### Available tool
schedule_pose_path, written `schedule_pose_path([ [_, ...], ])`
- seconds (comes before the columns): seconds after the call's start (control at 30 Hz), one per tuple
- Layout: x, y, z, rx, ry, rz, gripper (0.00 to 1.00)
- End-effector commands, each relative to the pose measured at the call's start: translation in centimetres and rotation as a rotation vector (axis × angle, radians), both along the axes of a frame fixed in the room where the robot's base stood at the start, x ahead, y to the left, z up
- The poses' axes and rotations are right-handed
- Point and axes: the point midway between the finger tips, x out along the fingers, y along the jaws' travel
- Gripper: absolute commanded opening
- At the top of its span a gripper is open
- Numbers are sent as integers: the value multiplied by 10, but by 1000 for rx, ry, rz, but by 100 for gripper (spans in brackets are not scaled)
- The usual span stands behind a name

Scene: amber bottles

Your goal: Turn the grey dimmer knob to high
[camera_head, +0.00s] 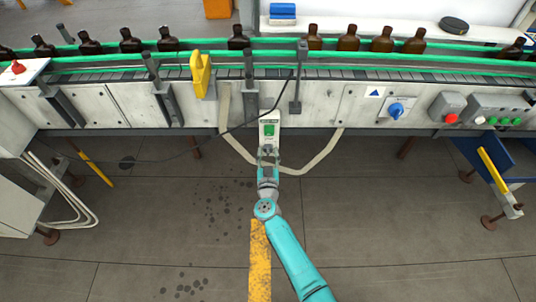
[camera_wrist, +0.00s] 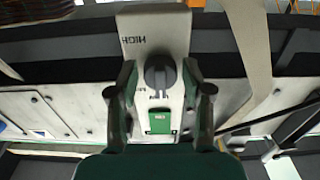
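The grey dimmer knob (camera_wrist: 160,74) sits on a pale control box (camera_wrist: 150,25) in the middle of the wrist view. The lettering HIGH on the box appears upside down above the knob, and smaller lettering below it is unreadable. A green switch (camera_wrist: 160,122) is below the knob in this view. My gripper (camera_wrist: 160,82) is open, with one dark finger on each side of the knob and a gap visible between. In the head view my gripper (camera_head: 268,165) is at the lower end of the box (camera_head: 269,117), and the knob is hard to make out there.
A conveyor (camera_head: 180,57) carries several amber bottles along the back. A blue rotary switch (camera_head: 396,110) and a red button (camera_head: 451,118) are on the panels to the right. A yellow handle (camera_head: 200,75) stands left of the box. Pale conduits bend down on both sides of the box.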

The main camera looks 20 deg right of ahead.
Motion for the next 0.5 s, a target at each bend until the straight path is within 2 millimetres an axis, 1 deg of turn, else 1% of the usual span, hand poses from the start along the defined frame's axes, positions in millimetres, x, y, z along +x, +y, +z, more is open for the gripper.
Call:
schedule_pose_path([
  [0.03, 0, 0, 0, 0, 0, 0, 29],
  [0.13, 0, 0, 0, 0, 0, 0, 4],
  [0.37, 0, 0, 0, 8, -2, 0, 3],
  [0.5, 0, 0, 0, 40, -13, 0, 3],
])
